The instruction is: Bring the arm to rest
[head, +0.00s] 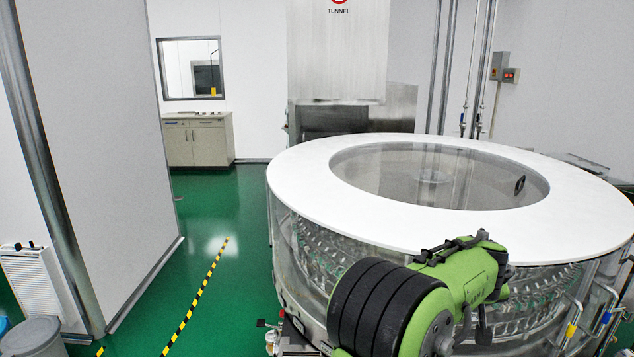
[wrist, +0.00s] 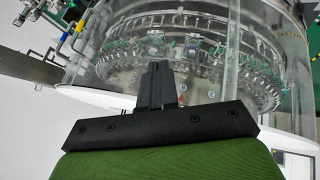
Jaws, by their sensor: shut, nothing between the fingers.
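My arm, green with black bands, is folded at the lower right of the head view, in front of the rotary washer (head: 400,215). My gripper (wrist: 158,68) shows in the wrist view with its two black fingers together and nothing between them. In the head view the fingers cannot be made out. In the wrist view the washer's clear drum (wrist: 220,45) lies beyond the fingertips, with a ring of small glass items inside. I cannot tell how far the fingertips are from the drum wall.
Metal pipe handles (head: 590,315) stand out at the washer's right side. A grey bin (head: 32,338) and a white vent unit (head: 32,280) are at the lower left. The green floor (head: 215,240) is open between the left wall and the washer, with a yellow-black stripe (head: 200,290).

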